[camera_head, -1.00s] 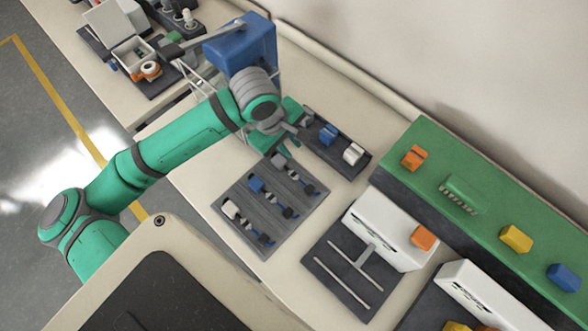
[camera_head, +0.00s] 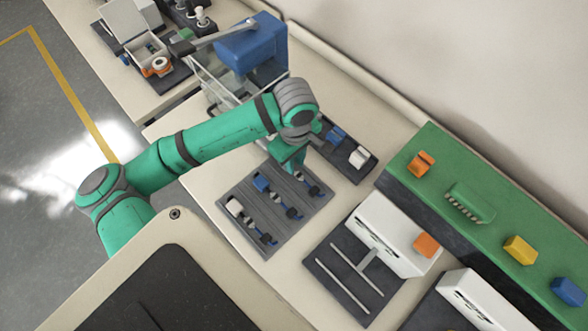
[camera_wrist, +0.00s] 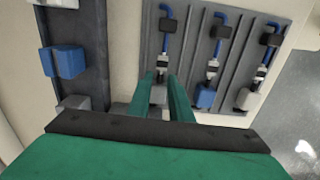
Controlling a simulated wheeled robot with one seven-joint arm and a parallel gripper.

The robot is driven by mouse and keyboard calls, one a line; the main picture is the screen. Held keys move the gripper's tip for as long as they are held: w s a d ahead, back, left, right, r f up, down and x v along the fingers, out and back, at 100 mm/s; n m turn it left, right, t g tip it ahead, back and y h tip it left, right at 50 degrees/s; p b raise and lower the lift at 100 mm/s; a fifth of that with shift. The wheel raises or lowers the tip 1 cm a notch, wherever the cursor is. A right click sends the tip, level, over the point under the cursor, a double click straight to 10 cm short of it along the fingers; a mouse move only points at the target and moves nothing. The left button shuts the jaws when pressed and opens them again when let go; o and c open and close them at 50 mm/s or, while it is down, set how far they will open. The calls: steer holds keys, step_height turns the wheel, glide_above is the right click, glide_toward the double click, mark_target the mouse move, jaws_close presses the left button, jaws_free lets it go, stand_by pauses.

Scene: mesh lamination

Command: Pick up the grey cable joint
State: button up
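The grey cable joint (camera_wrist: 158,95) lies at the near end of the first slot of the grey grooved tray (camera_wrist: 235,45). A blue cable with black and white parts runs on from it. My gripper (camera_wrist: 160,82) points down over this end of the tray. Its two green fingers stand on either side of the grey joint, apparently open with a little space between them and it. Contact with the joint cannot be told. In the head view my gripper (camera_head: 289,160) covers the joint at the tray's upper end (camera_head: 230,188).
Blue (camera_wrist: 204,97) and white (camera_wrist: 243,99) cable joints lie in the neighbouring slots. A dark strip (camera_wrist: 89,70) beside the tray bears a blue block (camera_wrist: 64,61) and a grey block (camera_wrist: 75,103). A blue machine (camera_head: 252,45) stands behind my arm.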

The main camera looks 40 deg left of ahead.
mark_target(298, 175)
steer(key=shift+s+a+f, duration=0.1)
steer(key=shift+f, duration=1.7)
jaws_close()
steer(key=shift+r, duration=0.15)
